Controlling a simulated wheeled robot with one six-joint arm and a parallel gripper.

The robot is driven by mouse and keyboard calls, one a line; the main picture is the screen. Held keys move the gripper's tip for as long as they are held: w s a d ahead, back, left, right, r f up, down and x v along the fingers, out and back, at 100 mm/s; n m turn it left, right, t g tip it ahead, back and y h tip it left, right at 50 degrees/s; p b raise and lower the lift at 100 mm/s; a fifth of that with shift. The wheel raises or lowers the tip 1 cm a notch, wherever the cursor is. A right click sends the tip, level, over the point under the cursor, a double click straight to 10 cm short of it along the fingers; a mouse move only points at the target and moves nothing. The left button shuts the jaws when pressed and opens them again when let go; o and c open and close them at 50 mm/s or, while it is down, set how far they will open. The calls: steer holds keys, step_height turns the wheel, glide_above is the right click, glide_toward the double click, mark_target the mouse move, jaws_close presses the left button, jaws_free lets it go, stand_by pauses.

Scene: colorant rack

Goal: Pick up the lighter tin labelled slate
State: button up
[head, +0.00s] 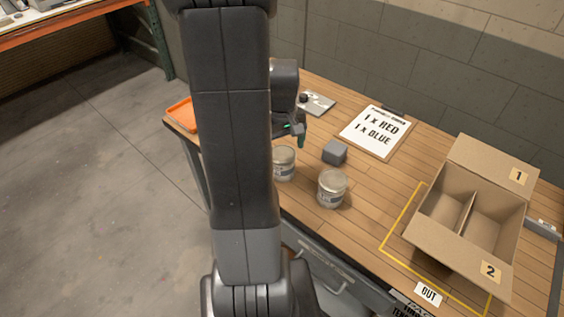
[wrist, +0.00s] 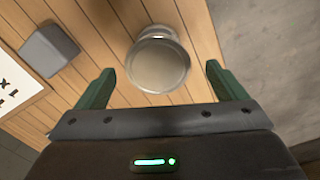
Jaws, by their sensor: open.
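Two pale grey tins stand upright on the wooden table in the head view. The left tin (head: 285,162) is partly hidden by my arm; the right tin (head: 332,188) stands nearer the box. Their label words are too small to read, so I cannot tell which is slate. My gripper (head: 299,135) is above and just behind the left tin. In the wrist view my gripper (wrist: 160,80) is open and empty, its green fingers spread wide. A round tin lid (wrist: 158,65) shows beyond and between the fingertips, apart from them. I cannot tell which tin this is.
A grey cube (head: 335,152) sits near the tins. A clipboard card (head: 374,132) lies behind it. An open two-compartment carton (head: 443,235) stands at right, by yellow tape. An orange tray (head: 181,114) is at the far left. The table's front edge is close to the tins.

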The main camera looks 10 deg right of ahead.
steer(key=shift+w+d+f+p, duration=0.1)
steer(key=shift+f+p, duration=0.1)
steer(key=shift+f, duration=1.05)
steer(key=shift+w+a+f+p, duration=0.1)
steer(key=shift+f+p, duration=0.05)
steer(key=shift+f, duration=1.15)
steer(key=shift+w+d+f+p, duration=0.1)
steer(key=shift+f+p, duration=0.1)
steer(key=shift+f, duration=1.05)
steer(key=c, duration=1.1)
steer(key=shift+r, duration=0.1)
